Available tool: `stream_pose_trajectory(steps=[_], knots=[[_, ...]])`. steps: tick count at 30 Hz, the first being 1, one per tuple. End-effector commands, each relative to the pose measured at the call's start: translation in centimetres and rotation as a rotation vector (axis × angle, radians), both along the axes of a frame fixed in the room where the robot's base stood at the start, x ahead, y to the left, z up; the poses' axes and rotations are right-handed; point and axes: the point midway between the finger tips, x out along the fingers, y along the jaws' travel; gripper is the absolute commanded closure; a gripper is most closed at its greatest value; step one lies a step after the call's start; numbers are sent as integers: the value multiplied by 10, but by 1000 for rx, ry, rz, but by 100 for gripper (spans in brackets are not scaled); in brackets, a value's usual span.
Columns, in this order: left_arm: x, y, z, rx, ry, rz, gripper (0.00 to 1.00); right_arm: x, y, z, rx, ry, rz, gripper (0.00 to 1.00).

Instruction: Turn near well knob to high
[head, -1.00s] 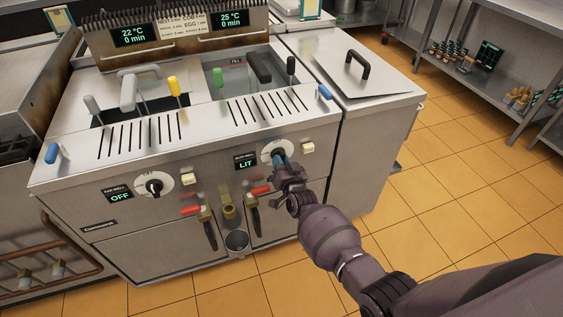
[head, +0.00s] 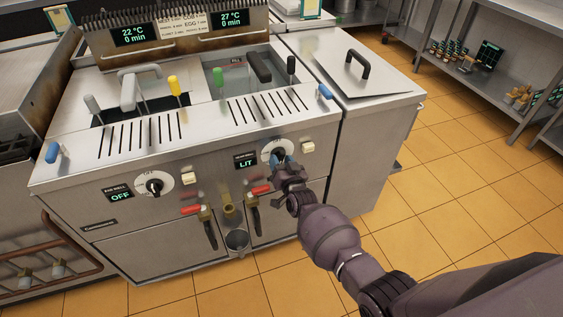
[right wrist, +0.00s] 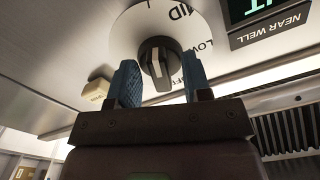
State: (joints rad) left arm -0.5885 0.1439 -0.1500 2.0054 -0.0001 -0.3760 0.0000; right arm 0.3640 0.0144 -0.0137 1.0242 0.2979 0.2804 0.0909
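The near well knob (head: 277,154) sits on a white dial on the front panel, beside a "NEAR WELL" display (head: 245,163) reading LIT. My right gripper (head: 280,165) is in front of this dial and partly covers it. In the right wrist view, the dark knob (right wrist: 158,63) with a pale stripe shows between the two blue fingertips (right wrist: 160,83). The fingers are apart, one on each side, and I see no clear grip on the knob. MID, LOW and OFF are readable on the dial; the high mark is not seen. My left gripper is not in view.
A second knob (head: 154,187) to the left has a display reading OFF. Red-handled valves (head: 192,209) stick out below the panel. A pale switch (head: 308,147) sits right of the near dial. The tiled floor (head: 440,190) at right is open.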

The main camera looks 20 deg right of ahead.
Motion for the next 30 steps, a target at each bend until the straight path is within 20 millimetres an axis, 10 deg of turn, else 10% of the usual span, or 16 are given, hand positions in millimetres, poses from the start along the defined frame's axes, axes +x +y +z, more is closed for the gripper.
stream_pose_trajectory(steps=[30], knots=[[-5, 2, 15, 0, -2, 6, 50, -104, -3, 0, 0, 0, 0, 55]])
